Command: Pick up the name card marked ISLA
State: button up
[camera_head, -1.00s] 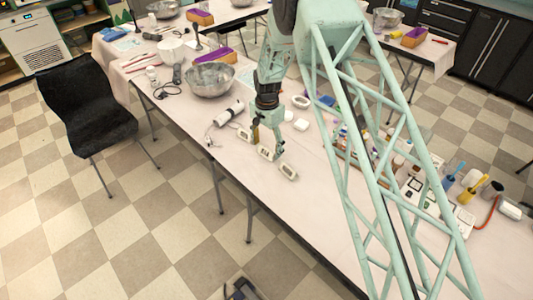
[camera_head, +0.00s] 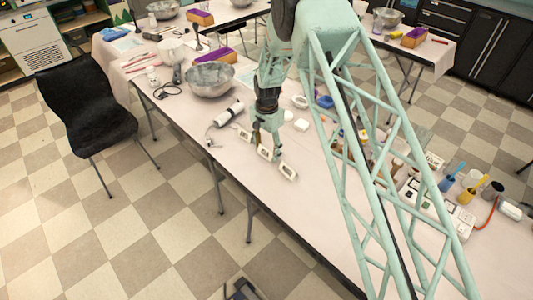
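Three small white name cards stand in a slanting row near the front edge of the long table: a left one (camera_head: 244,134), a middle one (camera_head: 264,153) and a right one (camera_head: 288,170). Each has a dark marking, too small to read, so I cannot tell which says ISLA. My gripper (camera_head: 267,146) points down just over the middle card, with its fingers apart and seemingly one toward each side of that card. Whether they touch it is too small to tell. The right card stands clear of the gripper.
The long table (camera_head: 325,233) is bare to the front right. A white cylinder (camera_head: 228,112), a metal bowl (camera_head: 210,80) and a white ring (camera_head: 300,101) lie behind the cards. Bottles and tools fill the right side. A black chair (camera_head: 85,105) stands left.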

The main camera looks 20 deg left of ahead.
jog(key=shift+c, duration=0.9)
jog(key=shift+r, duration=0.15)
jog(key=shift+r, duration=4.85)
